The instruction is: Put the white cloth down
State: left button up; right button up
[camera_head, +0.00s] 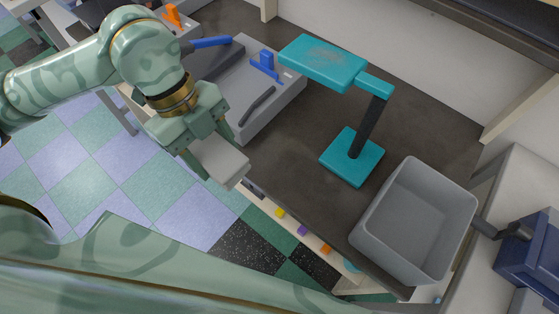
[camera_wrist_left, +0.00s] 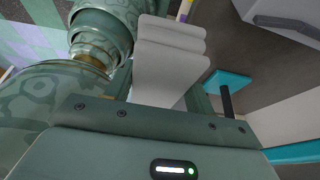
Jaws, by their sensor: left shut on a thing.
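My left gripper (camera_head: 212,160) is shut on the white cloth (camera_head: 222,163), a pale folded stack. It holds the cloth near the front edge of the dark table (camera_head: 290,165), beside the grey machine. In the left wrist view the cloth (camera_wrist_left: 168,55) shows as layered folds between the fingers of the left gripper (camera_wrist_left: 165,95). I cannot tell whether the cloth touches the table. My right gripper is not in view.
A teal stand (camera_head: 352,158) with a flat top rises from the table's middle. A grey open bin (camera_head: 415,220) stands at the right end, and it looks empty. A grey machine with a blue lever (camera_head: 265,65) is behind the gripper. Bare tabletop lies between machine and stand.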

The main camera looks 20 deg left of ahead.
pick_arm(q)
jog(key=w+d+f+b, duration=0.2)
jog(key=w+d+f, duration=0.1)
jog(key=w+d, duration=0.1)
jog(key=b, duration=0.3)
send_over(282, 171)
jog(key=a, duration=0.2)
notch_tip(282, 171, down, 5)
jog(key=shift+d+f, duration=0.1)
jog(key=shift+w+d+f, duration=0.1)
jog(key=shift+d+f, duration=0.05)
jog(key=shift+f, duration=0.15)
notch_tip(282, 171, down, 3)
jog(key=shift+f+b, duration=0.15)
jog(key=shift+b, duration=1)
jog(key=shift+w+f, duration=0.15)
jog(key=shift+r, duration=0.25)
jog(key=o, duration=0.9)
jog(key=shift+f, duration=0.1)
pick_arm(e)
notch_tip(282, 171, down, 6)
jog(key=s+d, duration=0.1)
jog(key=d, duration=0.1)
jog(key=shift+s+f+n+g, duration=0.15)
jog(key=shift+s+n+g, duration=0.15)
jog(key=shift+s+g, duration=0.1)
